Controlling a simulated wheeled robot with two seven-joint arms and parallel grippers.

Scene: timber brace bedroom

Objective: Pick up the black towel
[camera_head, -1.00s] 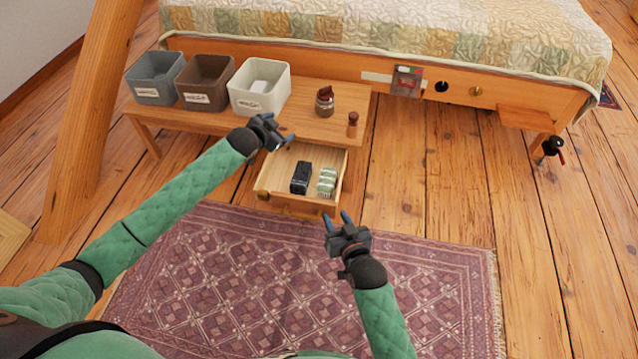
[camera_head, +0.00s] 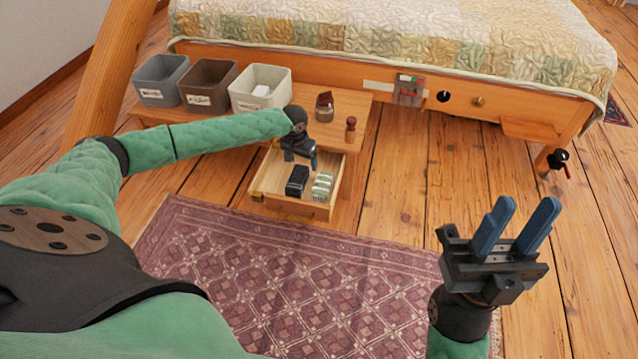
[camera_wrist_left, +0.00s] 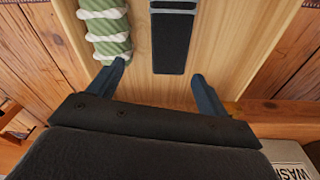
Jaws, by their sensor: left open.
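The black towel (camera_head: 297,181) is a folded dark block in the open drawer (camera_head: 268,186) of the low wooden table. My left gripper (camera_head: 301,160) is open and empty, above the back part of the drawer and pointing down. In the left wrist view the towel (camera_wrist_left: 174,42) lies ahead of the gap between the open fingers (camera_wrist_left: 158,78), apart from them. A green and white rolled item (camera_head: 322,186) lies beside the towel. My right gripper (camera_head: 522,215) is open and empty, raised at the right, far from the drawer.
The low table (camera_head: 340,105) carries a grey bin (camera_head: 160,88), a brown bin (camera_head: 207,90), a white bin (camera_head: 259,92), a jar (camera_head: 325,108) and a small brown shaker (camera_head: 350,131). A bed (camera_head: 400,45) stands behind. A patterned rug (camera_head: 290,265) lies in front.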

